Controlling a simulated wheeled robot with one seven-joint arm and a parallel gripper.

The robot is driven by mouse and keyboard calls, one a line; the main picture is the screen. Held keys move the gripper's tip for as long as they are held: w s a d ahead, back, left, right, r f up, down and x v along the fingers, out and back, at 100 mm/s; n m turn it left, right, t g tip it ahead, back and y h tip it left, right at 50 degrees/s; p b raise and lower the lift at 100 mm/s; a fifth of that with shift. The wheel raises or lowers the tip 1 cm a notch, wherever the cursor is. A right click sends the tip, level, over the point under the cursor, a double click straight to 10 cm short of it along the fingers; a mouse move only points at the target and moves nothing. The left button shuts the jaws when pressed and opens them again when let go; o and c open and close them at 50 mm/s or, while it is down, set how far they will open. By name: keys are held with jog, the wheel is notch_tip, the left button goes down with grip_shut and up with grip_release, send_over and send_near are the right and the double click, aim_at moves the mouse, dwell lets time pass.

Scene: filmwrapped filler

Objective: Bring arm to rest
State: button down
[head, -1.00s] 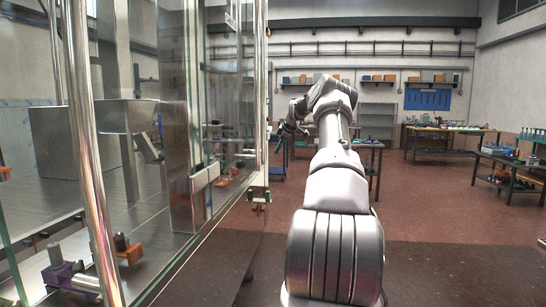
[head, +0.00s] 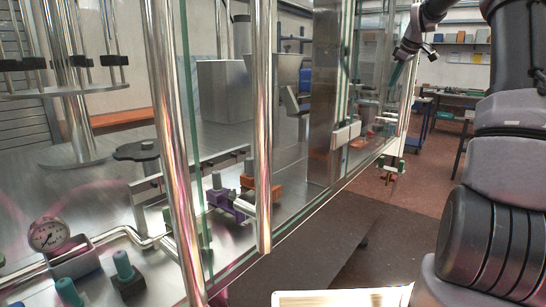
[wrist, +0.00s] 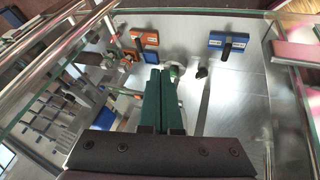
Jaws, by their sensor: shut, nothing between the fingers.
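My gripper (head: 396,76) shows small at the upper right of the head view, at the end of my arm.
The machine's steel posts and glass stand close on the left, with a pressure gauge (head: 48,235) inside. A blue block (wrist: 231,41) and an orange block (wrist: 144,38) show in the wrist view.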

jog(key=s+a+r+m, duration=0.3)
jog(key=s+a, duration=0.4)
jog(key=s, duration=0.3)
jog(key=s+a+r+m, duration=0.2)
jog(key=s+a, duration=0.5)
jog(key=s, duration=0.3)
jog(key=s+a+f+m, duration=0.2)
jog(key=s, duration=0.6)
jog(key=s+a+f+m, duration=0.2)
jog(key=s+m, duration=0.1)
jog(key=s, duration=0.5)
jog(key=s+a+f+m+y, duration=0.1)
jog(key=s+a+f+m, duration=0.1)
jog(key=s, duration=0.6)
jog(key=shift+f+t, duration=0.4)
jog(key=shift+f, duration=0.1)
